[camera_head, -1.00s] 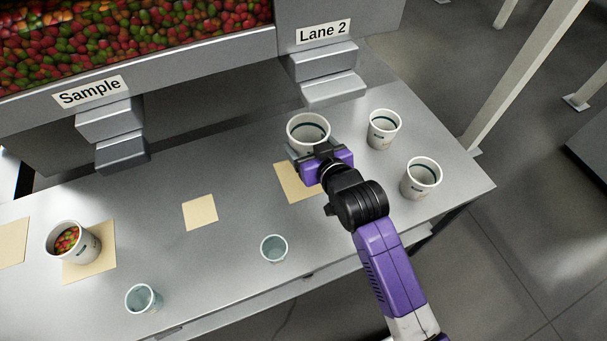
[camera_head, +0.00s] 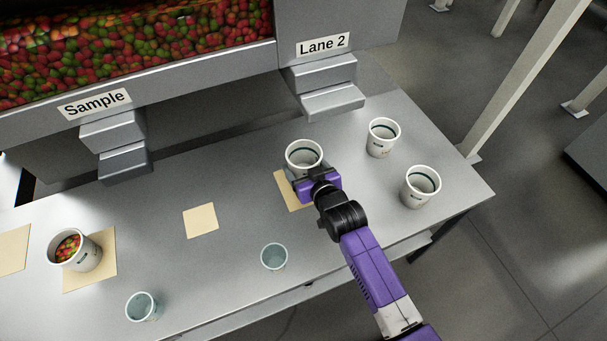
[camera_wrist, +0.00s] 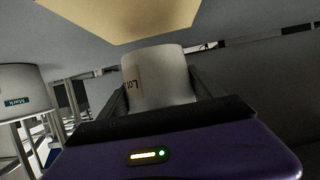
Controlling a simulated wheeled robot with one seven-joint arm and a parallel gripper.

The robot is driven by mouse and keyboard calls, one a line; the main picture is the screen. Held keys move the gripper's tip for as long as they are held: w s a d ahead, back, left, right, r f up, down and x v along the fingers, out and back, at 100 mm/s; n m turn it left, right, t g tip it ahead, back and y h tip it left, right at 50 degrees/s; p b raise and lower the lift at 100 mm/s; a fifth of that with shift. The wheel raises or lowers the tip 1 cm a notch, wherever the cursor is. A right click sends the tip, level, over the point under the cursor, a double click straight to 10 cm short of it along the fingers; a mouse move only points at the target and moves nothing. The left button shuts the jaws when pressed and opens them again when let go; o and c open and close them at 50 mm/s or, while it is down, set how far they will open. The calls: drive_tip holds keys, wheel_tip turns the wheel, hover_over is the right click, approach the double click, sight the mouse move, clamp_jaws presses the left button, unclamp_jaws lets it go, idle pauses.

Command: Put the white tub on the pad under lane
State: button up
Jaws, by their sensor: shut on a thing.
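The white tub (camera_head: 304,154) is upright with its open mouth up, at the far edge of a tan pad (camera_head: 287,190) below the Lane 2 chute (camera_head: 331,100). My gripper (camera_head: 311,176) is shut on its near side. In the wrist view the tub (camera_wrist: 153,76) sits between my two fingers, with part of a "Lot" label showing. The pad (camera_wrist: 125,14) shows beyond the tub there. My gripper and the tub hide part of the pad in the head view. I cannot tell whether the tub touches the table.
Two other white tubs stand at right (camera_head: 382,138) (camera_head: 421,187). A candy-filled tub (camera_head: 85,255) sits on a pad at left. Two clear cups (camera_head: 274,256) (camera_head: 142,307) stand near the front. A bare pad (camera_head: 201,220) lies mid-table. The Sample chute (camera_head: 122,163) overhangs the back.

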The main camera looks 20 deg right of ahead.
drive_tip(key=shift+f, duration=2.3)
drive_tip(key=shift+f, duration=0.1)
drive_tip(key=shift+f, duration=0.15)
drive_tip(key=o, duration=1.4)
drive_tip(key=shift+r, duration=0.2)
drive_tip(key=b+v, duration=0.1)
drive_tip(key=v, duration=1.1)
drive_tip(key=shift+s, duration=0.1)
